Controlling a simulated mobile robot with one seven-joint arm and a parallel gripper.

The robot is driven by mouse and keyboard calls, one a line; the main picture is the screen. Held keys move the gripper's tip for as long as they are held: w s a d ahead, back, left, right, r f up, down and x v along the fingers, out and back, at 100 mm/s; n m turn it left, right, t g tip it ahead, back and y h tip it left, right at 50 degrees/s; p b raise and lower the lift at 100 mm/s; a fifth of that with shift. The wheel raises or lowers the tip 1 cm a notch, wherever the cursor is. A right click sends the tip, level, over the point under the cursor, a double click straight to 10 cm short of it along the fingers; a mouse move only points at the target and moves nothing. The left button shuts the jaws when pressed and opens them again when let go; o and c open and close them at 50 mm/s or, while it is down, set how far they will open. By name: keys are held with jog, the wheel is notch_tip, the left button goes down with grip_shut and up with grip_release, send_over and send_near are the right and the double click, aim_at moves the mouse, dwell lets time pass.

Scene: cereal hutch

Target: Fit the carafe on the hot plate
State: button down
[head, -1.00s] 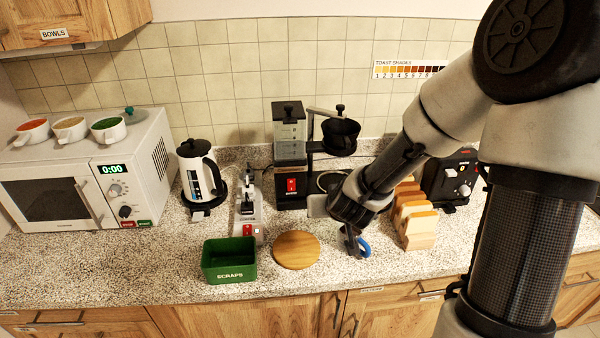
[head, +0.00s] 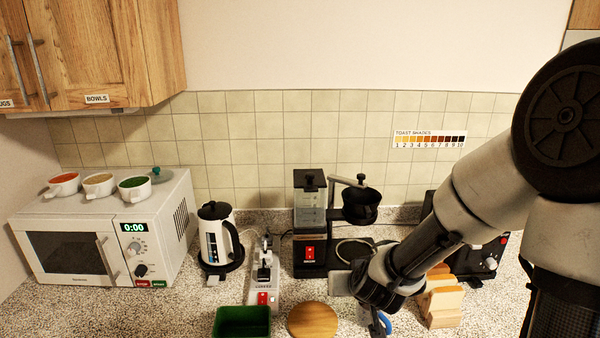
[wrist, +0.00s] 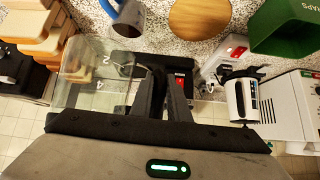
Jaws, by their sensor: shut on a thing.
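The clear glass carafe (wrist: 88,75), marked with figures such as 2 and 4, shows at the left of the wrist view beside my fingers. My gripper (wrist: 165,88) is shut on it, seemingly at the handle, though the exact contact is dark. In the head view my arm hides the carafe and my fingertips. The hot plate (head: 355,249) is a dark disc with a pale rim on the black coffee maker's base, just behind my wrist. It is partly visible beyond the carafe in the wrist view. I cannot tell the carafe's height above the counter.
The coffee maker's black filter cone (head: 360,206) overhangs the plate. A blue-handled mug (wrist: 130,16) and toast rack (head: 441,300) are close to my gripper. A round board (head: 312,319), green scraps bin (head: 242,322), small scale-like appliance (head: 264,275) and kettle (head: 217,240) stand left.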

jog(key=shift+s+r, duration=0.2)
jog(key=shift+s, duration=0.3)
jog(key=shift+s+r, duration=0.2)
jog(key=shift+s, duration=0.25)
jog(key=shift+a, duration=0.1)
